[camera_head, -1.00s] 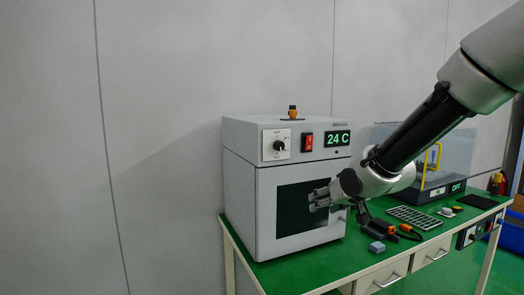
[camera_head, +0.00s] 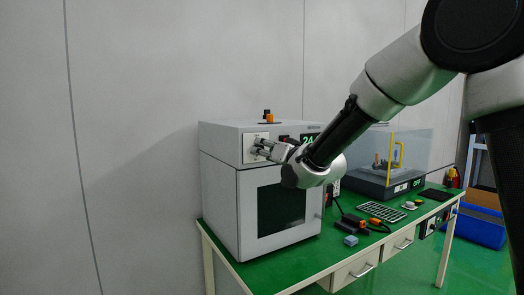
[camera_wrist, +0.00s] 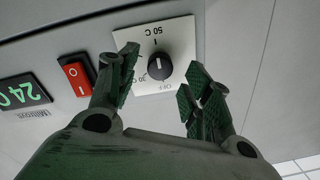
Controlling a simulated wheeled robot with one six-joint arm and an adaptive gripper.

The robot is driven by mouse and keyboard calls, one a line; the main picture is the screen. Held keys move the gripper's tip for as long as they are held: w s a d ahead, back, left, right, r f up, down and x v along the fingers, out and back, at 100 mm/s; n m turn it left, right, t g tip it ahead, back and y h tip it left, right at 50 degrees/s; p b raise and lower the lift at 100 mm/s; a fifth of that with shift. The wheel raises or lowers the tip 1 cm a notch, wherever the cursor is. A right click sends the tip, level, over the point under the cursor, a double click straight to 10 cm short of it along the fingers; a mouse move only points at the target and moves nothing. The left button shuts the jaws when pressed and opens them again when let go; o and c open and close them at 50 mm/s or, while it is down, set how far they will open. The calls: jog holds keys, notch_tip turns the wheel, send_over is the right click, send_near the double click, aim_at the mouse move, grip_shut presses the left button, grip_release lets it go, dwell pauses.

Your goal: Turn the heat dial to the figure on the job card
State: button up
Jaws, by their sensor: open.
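The heat dial (camera_wrist: 157,68) is a black knob on a white plate (camera_wrist: 178,37) marked OFF, 30 C and 50 C, seen upside down in the wrist view. My gripper (camera_wrist: 159,72) is open, with one finger on each side of the knob and gaps showing. I cannot tell how deep the fingertips reach. In the head view my gripper (camera_head: 260,148) is at the oven front and partly hides the dial. The oven (camera_head: 219,200) is a grey box with a dark window. I cannot make out a job card in these views.
A red rocker switch (camera_wrist: 76,74) and a green display (camera_wrist: 22,92) showing 24 lie beside the dial. An orange-topped item (camera_head: 267,115) stands on the oven. The green bench (camera_head: 300,262) holds a grey block (camera_head: 351,240), a slotted tray (camera_head: 382,211) and a clear-covered machine (camera_head: 405,160).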

jog(key=shift+x, duration=1.15)
jog(key=shift+c, duration=0.4)
jog(key=c, duration=1)
jog(key=shift+n, duration=0.4)
jog(key=n, duration=1)
jog(key=shift+r+n+h, duration=0.1)
jog(key=shift+n+h, duration=0.2)
jog(key=shift+n, duration=0.1)
